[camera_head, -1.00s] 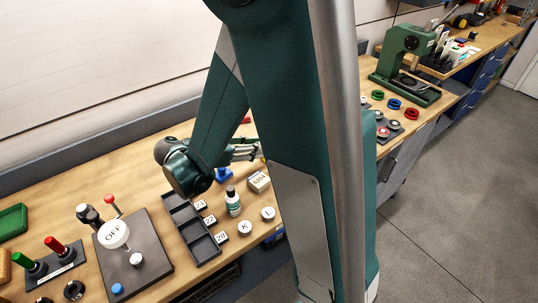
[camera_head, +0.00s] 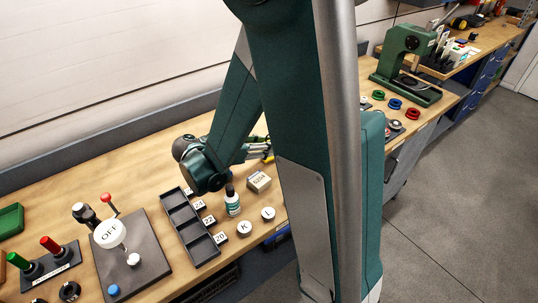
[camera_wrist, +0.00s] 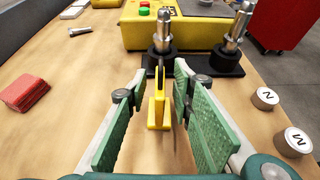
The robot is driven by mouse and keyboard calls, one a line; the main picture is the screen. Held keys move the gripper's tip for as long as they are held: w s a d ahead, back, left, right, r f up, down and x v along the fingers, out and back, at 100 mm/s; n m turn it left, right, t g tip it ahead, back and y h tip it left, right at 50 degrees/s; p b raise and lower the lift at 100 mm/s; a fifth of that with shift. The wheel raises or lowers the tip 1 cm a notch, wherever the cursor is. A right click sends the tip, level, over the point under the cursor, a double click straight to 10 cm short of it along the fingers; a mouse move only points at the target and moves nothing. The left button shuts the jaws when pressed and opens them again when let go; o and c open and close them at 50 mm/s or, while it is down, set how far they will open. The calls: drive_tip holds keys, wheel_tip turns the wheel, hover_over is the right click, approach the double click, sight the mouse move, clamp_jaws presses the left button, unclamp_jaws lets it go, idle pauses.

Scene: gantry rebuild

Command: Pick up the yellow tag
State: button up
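The yellow tag (camera_wrist: 155,112) stands upright on the wooden bench in the wrist view, roughly midway between my fingers. My gripper (camera_wrist: 151,92) is open, with one green pad on each side of the tag and a visible gap to both. In the head view my gripper (camera_head: 264,146) is partly hidden behind my arm. A small bit of yellow (camera_head: 268,158) shows there by the fingers, too small to identify surely.
In the wrist view, two metal posts on black bases (camera_wrist: 162,58) stand just beyond the tag, before a yellow box (camera_wrist: 195,32). Red cards (camera_wrist: 24,95) lie left; lettered discs (camera_wrist: 298,140) lie right. The head view shows a dark compartment tray (camera_head: 188,228) and a bottle (camera_head: 232,202).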

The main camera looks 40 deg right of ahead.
idle(0.3)
clamp_jaws()
drive_tip(key=shift+r+p, duration=1.55)
drive_tip(key=shift+r, duration=3.5)
